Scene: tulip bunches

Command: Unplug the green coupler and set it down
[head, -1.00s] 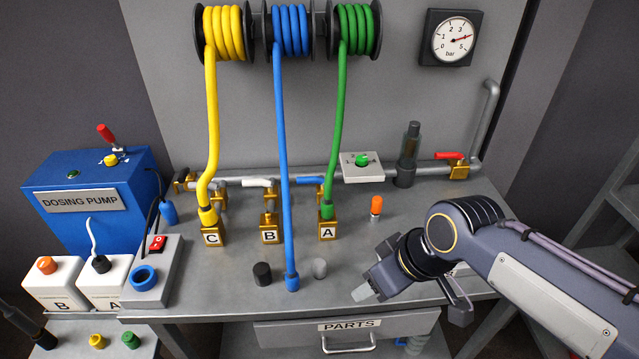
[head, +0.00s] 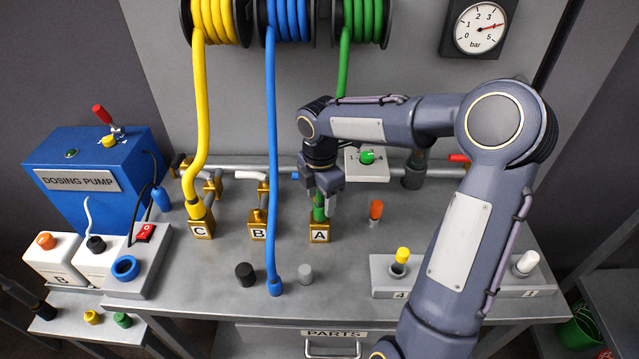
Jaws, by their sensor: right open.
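The green coupler (head: 319,214) is on the end of the green hose (head: 343,75) and sits in the brass port block labelled A (head: 319,234). My right gripper (head: 322,195) is over it, pointing down, with its jaws open and a finger on each side of the green piece. The wrist and forearm hide the lower part of the green hose. I cannot tell whether the fingers touch it. My left gripper is not in view.
The yellow hose (head: 199,130) is in block C (head: 200,229). The blue hose (head: 270,150) hangs in front of block B (head: 257,231). An orange-topped piece (head: 376,210), black cap (head: 244,273) and grey cap (head: 305,273) stand nearby. A grey socket rack (head: 385,276) is at right.

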